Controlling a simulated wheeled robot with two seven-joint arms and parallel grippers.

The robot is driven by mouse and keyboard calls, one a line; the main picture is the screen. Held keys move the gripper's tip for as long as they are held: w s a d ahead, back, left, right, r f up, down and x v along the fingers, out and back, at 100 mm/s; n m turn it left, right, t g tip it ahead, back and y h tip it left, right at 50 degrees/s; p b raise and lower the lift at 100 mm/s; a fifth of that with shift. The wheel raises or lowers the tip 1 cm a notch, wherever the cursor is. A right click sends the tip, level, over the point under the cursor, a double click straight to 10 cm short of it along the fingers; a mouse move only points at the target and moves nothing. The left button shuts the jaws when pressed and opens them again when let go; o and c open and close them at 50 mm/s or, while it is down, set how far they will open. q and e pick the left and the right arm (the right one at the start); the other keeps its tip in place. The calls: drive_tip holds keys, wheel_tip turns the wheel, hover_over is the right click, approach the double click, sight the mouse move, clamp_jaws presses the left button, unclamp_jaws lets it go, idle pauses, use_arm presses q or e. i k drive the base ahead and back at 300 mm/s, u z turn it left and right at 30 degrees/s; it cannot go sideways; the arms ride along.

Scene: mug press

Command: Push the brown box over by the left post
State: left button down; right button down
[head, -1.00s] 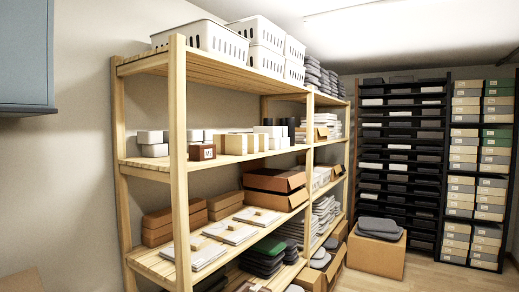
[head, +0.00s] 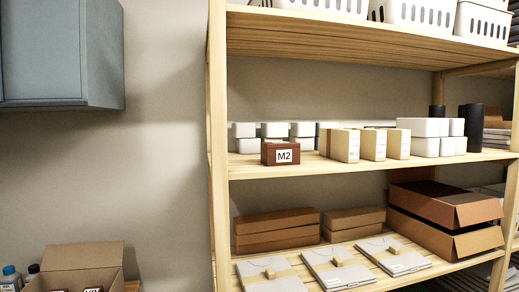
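The small brown box (head: 280,153) with a white "M2" label stands upright on the middle shelf (head: 245,168) of the wooden rack, near the shelf's front edge. It is a short way right of the rack's left front post (head: 218,150), with bare shelf between them. White boxes stand close behind it, and a tan box is to its right. Neither of my grippers shows in the head view.
Tan boxes (head: 372,145) and white boxes (head: 433,128) share the shelf to the right. A blue-grey cabinet (head: 60,55) hangs on the wall at left. An open carton (head: 80,262) holding labelled brown items is at lower left. White baskets (head: 415,12) fill the top shelf.

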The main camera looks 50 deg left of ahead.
sight(274, 154)
drive_tip(key=u, duration=0.95)
drive_tip(key=i, duration=0.85)
drive_tip(key=u, duration=0.7)
